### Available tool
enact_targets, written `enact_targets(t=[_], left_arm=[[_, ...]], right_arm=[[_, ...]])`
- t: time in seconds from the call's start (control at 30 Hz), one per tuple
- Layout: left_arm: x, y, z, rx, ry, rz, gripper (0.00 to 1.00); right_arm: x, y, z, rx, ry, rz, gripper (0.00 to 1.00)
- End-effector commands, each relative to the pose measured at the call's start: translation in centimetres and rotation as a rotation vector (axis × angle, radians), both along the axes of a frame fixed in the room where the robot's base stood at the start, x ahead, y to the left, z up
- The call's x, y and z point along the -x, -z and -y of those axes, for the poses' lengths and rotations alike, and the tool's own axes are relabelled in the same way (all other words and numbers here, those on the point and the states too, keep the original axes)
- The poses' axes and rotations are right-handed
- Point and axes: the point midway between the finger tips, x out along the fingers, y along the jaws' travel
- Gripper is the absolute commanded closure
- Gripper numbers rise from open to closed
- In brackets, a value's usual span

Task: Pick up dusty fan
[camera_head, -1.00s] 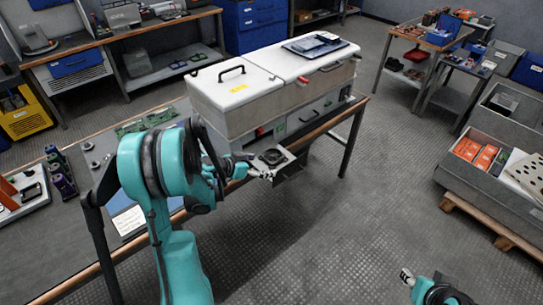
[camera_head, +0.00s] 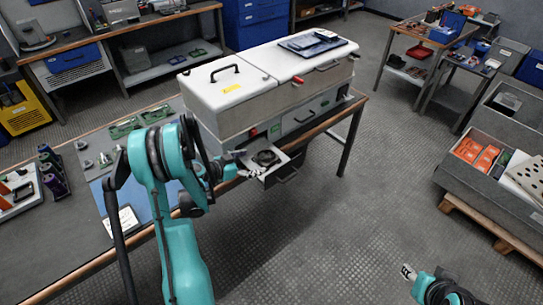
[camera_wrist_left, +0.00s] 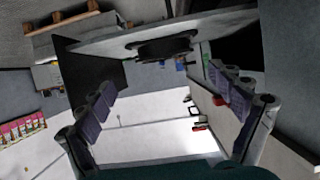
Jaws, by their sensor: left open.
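The dusty fan (camera_head: 266,158) is a dark, round-centred part lying in a small pulled-out drawer (camera_head: 284,174) at the front of the white-topped cabinet. In the left wrist view a dark round shape, apparently the fan (camera_wrist_left: 163,48), shows beyond the fingers on a pale plate. My left gripper (camera_head: 236,168) is just left of the drawer, apart from the fan. Its two padded fingers (camera_wrist_left: 168,105) are spread wide with nothing between them. My right gripper (camera_head: 408,273) is at the lower right, far from the fan. Its fingers are too small to read.
The cabinet (camera_head: 225,98) stands on the workbench (camera_head: 90,245), with a dark tablet-like item (camera_head: 314,43) on its lid. Green boards and small metal parts lie left of it. An open bin of orange boxes (camera_head: 475,152) stands right. The floor between is clear.

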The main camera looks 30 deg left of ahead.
Motion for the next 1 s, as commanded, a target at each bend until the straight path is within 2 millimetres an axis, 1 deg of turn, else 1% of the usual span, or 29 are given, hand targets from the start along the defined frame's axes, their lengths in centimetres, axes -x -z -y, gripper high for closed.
enact_targets(t=[0.13, 0.43, 0.6, 0.7, 0.77, 0.93, 0.97, 1.0], left_arm=[[-0.5, 0.5, 0.0, -0.002, 0.001, 0.008, 0.07], [-3.1, 1.8, 0.9, -0.002, 0.002, 0.008, 0.07], [-5.5, 3.0, 1.5, -0.002, 0.004, 0.008, 0.07], [-6.6, 3.3, 1.9, -0.001, 0.002, 0.008, 0.07], [-6.9, 3.3, 2.0, -0.001, 0.002, 0.008, 0.07], [-6.9, 3.2, 2.0, -0.001, 0.001, 0.008, 0.07], [-6.9, 3.2, 2.0, -0.001, 0.001, 0.008, 0.12], [-6.9, 3.2, 2.0, -0.001, 0.001, 0.008, 0.23]], right_arm=[[0.0, 0.3, 0.0, 0.000, 0.000, 0.000, 0.60], [0.0, 1.5, 0.0, 0.000, 0.000, 0.000, 0.60], [0.0, 3.0, 0.0, 0.000, 0.000, 0.000, 0.60], [0.0, 3.3, 0.0, 0.000, 0.000, 0.000, 0.60], [0.0, 3.4, 0.0, 0.000, 0.000, 0.000, 0.60], [0.0, 3.2, 0.0, 0.000, 0.000, 0.000, 0.60], [0.0, 3.2, 0.0, 0.000, 0.000, 0.000, 0.60], [0.0, 3.2, 0.0, 0.000, 0.000, 0.000, 0.60]])
